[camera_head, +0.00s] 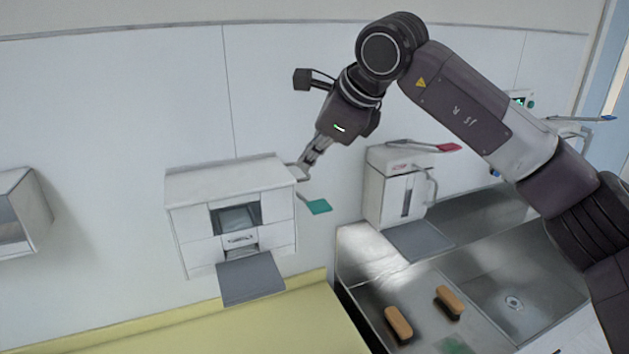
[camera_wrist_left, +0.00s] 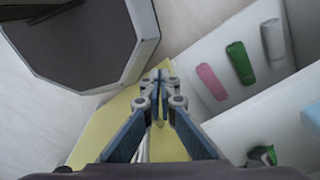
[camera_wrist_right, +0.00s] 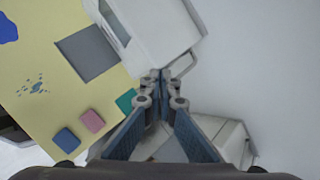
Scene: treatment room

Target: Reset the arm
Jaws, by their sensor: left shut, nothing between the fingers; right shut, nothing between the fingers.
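My right arm (camera_head: 470,100) comes in from the right in the head view and reaches across to the wall. My right gripper (camera_head: 303,170) is at the right side of the white wall dispenser (camera_head: 184,222), close to its upper right edge. In the right wrist view its fingers (camera_wrist_right: 160,78) are together with nothing between them. I cannot tell whether it touches the dispenser. My left gripper (camera_wrist_left: 157,78) shows only in the left wrist view, its fingertips together and empty. The left arm is outside the head view.
A teal lever (camera_head: 319,207) juts out below my right gripper. A second dispenser (camera_head: 384,198) with a red lever (camera_head: 437,147) hangs to its right. Below are a yellow counter (camera_head: 230,332) and a metal sink (camera_head: 515,285) with two brown brushes (camera_head: 398,323) beside it.

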